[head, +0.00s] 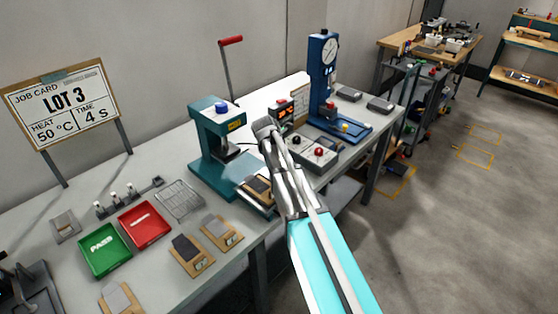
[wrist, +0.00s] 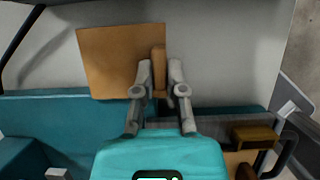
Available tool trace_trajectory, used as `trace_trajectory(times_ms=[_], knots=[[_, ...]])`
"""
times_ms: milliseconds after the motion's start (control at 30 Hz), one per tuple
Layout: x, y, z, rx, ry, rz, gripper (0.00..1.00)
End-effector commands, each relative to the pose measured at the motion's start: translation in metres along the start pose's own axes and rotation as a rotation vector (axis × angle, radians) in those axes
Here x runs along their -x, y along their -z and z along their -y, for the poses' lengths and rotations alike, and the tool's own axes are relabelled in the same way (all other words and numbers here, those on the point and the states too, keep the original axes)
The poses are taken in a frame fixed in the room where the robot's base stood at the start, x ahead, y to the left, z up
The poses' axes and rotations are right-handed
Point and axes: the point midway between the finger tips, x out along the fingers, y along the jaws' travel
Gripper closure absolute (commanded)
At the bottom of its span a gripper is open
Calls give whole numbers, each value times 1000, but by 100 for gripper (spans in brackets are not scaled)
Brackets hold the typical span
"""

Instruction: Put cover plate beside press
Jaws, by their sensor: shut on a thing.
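The cover plate (wrist: 115,62) appears as a flat tan board in the wrist view, with a narrow upright tan block at its right edge. My gripper (wrist: 159,78) is shut on that block, one finger on each side. The plate overlaps a pale surface; whether it touches it I cannot tell. The teal press (head: 212,135) stands on the bench in the head view, left of my arm. Teal surfaces (wrist: 45,115) also show below the plate in the wrist view.
A tan fixture with a dark pad (head: 258,186) lies at the press's front right. A control box with a red button (head: 318,153) and a blue gauge press (head: 325,90) stand further right. Green (head: 104,250) and red (head: 145,223) trays and a wire rack (head: 180,199) lie left.

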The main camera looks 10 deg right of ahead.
Motion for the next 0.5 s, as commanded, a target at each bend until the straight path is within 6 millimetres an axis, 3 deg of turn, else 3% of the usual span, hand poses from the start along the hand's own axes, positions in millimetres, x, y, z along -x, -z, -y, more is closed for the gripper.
trace_trajectory(times_ms=[500], knots=[[-6,3,0,0,0,0,100]])
